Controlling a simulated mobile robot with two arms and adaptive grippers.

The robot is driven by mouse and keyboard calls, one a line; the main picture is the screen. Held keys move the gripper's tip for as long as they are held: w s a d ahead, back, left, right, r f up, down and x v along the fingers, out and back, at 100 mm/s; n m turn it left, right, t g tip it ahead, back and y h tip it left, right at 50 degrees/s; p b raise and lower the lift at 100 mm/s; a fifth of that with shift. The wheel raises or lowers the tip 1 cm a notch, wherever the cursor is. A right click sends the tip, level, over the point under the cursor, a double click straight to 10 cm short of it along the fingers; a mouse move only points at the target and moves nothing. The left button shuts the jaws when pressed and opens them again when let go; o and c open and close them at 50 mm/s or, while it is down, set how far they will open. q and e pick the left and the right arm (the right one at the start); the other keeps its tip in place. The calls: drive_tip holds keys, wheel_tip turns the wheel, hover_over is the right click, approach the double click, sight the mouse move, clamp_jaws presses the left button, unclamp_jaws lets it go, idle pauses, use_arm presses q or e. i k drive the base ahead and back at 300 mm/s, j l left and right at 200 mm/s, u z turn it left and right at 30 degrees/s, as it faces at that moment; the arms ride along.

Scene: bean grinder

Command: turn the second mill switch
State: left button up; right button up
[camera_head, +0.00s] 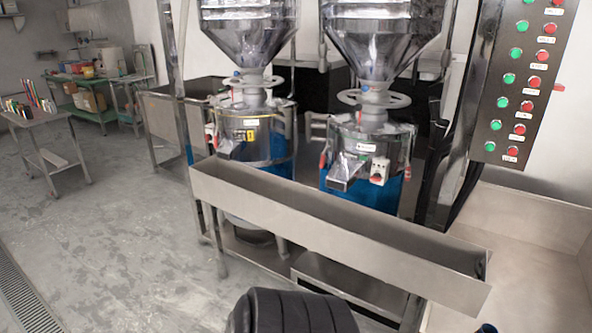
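Two steel mills with blue lower bodies stand behind a long metal trough. The right mill (374,140) carries a small white switch box (379,171) with a dark and red knob on its front, right of its metal spout (345,170). The knob's exact angle is too small to tell. The left mill (258,135) has a similar small white and red switch (210,131) on its left side, partly turned away. Nothing touches either switch. Neither of my grippers shows; a black ribbed part at the bottom edge appears to be mine.
The trough (330,235) runs across the front of both mills, below the switches. A control panel (520,80) with green and red buttons hangs at the right. Open floor (110,235) lies to the left, with a small table (40,118) farther back.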

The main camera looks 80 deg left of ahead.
sight(376, 176)
drive_tip(key=u, duration=2.25)
drive_tip(key=i+j+z, duration=0.1)
drive_tip(key=i+j, duration=0.3)
drive_tip(key=j, duration=0.2)
drive_tip(key=l+z, duration=0.05)
